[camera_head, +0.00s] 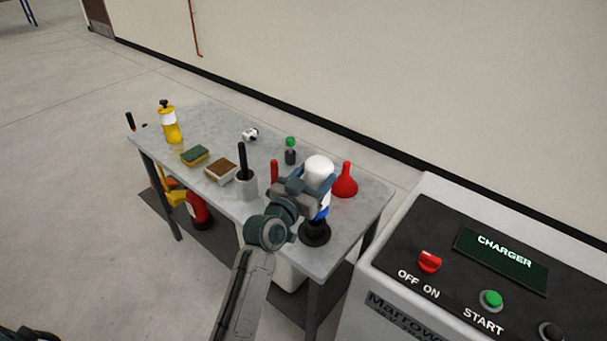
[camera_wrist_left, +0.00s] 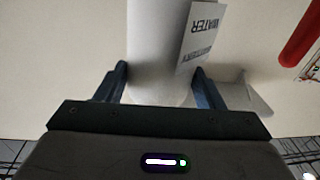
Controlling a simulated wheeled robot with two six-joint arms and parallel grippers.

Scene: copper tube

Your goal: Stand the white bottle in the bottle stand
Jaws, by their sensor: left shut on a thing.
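The white bottle (camera_head: 319,169) is held upright by my left gripper (camera_head: 305,186) over the right part of the grey table. In the left wrist view the bottle (camera_wrist_left: 160,45) stands between the two fingers (camera_wrist_left: 160,85), with a label reading WATER. The left gripper is shut on it. A black round stand (camera_head: 315,233), apparently the bottle stand, sits at the table's front right, just below the bottle. The bottle's lower end is partly hidden by my gripper, so I cannot tell whether it touches the stand.
A red funnel (camera_head: 345,182) stands close to the right of the bottle. A grey cup with a black handle (camera_head: 245,184), a brown-filled tray (camera_head: 221,173), a sponge (camera_head: 195,155) and a yellow bottle (camera_head: 170,127) stand to the left. The charger (camera_head: 440,270) is at the right.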

